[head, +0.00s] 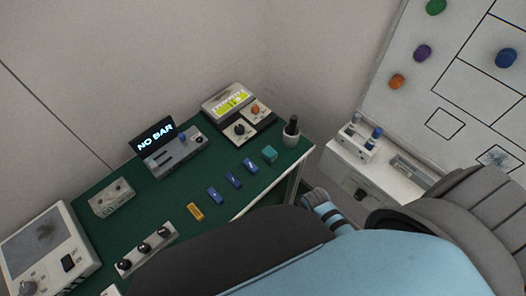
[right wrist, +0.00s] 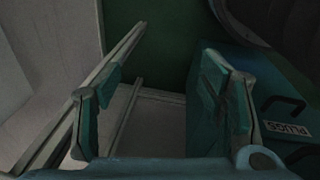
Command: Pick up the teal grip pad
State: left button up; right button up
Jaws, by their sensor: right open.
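The teal grip pad (head: 270,154) is a small teal block on the green bench top, near its right edge, at the right end of a row of blue pieces. I cannot make it out in the right wrist view. My right gripper (right wrist: 165,105) is open in the right wrist view, its two teal-faced fingers wide apart with nothing between them. In the head view my large blue and dark arm covers the lower middle and right, and the right gripper's fingertips cannot be made out there. My left gripper is not in view.
Several blue pieces (head: 233,180) and a yellow piece (head: 195,212) lie left of the pad. A dark cup (head: 291,131) stands behind it. A "NO BAR" display (head: 155,136) stands farther back. A box marked "PLUGS" (right wrist: 288,128) is right of my right gripper.

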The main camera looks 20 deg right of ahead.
aim_at(269, 152)
jog(key=w+r+n, duration=0.3)
jog(key=w+r, duration=0.1)
jog(key=r, duration=0.2)
jog(key=w+a+r+n, duration=0.1)
jog(key=w+r+n, duration=0.2)
jog(key=w+r, duration=0.2)
jog(key=w+r+n+p, duration=0.1)
jog(key=w+r+n, duration=0.1)
jog(key=w+r, duration=0.3)
jog(key=shift+a+r+n, duration=0.2)
jog(key=shift+r, duration=0.3)
jog(key=shift+a+r+n, duration=0.15)
jog(key=shift+r+n, duration=0.05)
jog(key=shift+r, duration=0.25)
jog(key=w+a+r+n+g, duration=0.2)
jog(key=w+r+n, duration=0.5)
jog(key=r+n, duration=0.15)
jog(key=shift+m+y, duration=0.35)
jog(key=shift+y, duration=0.05)
notch_tip(269, 152, down, 13)
jog(key=b, duration=0.3)
jog(key=shift+s+d, duration=0.15)
jog(key=shift+r, duration=0.1)
jog(key=c, duration=1.1)
